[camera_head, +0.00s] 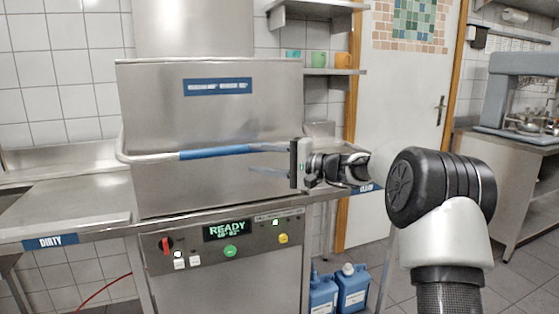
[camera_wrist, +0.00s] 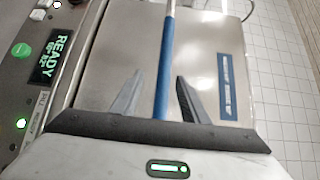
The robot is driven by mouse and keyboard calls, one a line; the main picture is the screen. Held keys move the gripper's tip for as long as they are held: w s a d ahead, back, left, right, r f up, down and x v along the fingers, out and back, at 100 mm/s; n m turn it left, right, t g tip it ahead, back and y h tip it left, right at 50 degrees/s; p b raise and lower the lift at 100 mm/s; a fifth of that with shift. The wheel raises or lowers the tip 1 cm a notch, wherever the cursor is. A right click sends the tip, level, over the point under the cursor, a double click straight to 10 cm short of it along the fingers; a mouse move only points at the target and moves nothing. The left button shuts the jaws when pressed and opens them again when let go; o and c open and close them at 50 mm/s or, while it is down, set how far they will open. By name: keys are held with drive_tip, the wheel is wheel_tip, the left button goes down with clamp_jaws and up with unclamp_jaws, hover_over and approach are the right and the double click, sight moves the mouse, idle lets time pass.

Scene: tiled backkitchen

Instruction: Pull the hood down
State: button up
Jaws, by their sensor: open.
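The hood (camera_head: 165,100) is a large stainless steel box on the dishwasher, with a blue label on its front. Its lower edge appears to meet the counter. A bar handle (camera_head: 215,152) with a blue grip runs across its front; the grip also shows in the wrist view (camera_wrist: 165,60). My gripper (camera_head: 262,161) is at the right part of the handle, coming from the right. In the wrist view its two fingers (camera_wrist: 159,76) are open, one on each side of the blue grip, with gaps visible. Whether anything touches the bar is unclear.
A control panel (camera_head: 205,262) with a green READY display is below the hood. A counter (camera_head: 70,205) marked DIRTY extends left. Blue canisters (camera_head: 352,288) stand on the floor. A shelf (camera_head: 335,71) with cups is at the back right, beside a white door (camera_head: 400,120).

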drive_tip(key=v, duration=0.6)
drive_tip(key=shift+d, duration=0.15)
drive_tip(key=shift+s, duration=0.1)
idle(0.3)
drive_tip(key=s+a+f+n+g+h, duration=0.2)
drive_tip(key=s+a+h, duration=0.15)
drive_tip(key=s, duration=0.75)
drive_tip(key=s+a+f+n+g+h, duration=0.2)
drive_tip(key=s+g+h, duration=0.15)
drive_tip(key=s, duration=0.65)
drive_tip(key=s+d+f+n+t+h, duration=0.1)
drive_tip(key=s+d+f+h, duration=0.2)
drive_tip(key=s, duration=0.4)
drive_tip(key=s+d+f+t+h, duration=0.1)
drive_tip(key=s+d+h, duration=0.2)
drive_tip(key=s+d, duration=0.35)
drive_tip(key=s+d+f+n+t+h, duration=0.1)
drive_tip(key=s+d+f+h, duration=0.15)
drive_tip(key=s, duration=0.55)
wheel_tip(320, 180, up, 26)
drive_tip(key=d+p, duration=0.1)
drive_tip(key=p, duration=2.5)
drive_tip(key=shift+f, duration=0.1)
drive_tip(key=shift+c, duration=0.3)
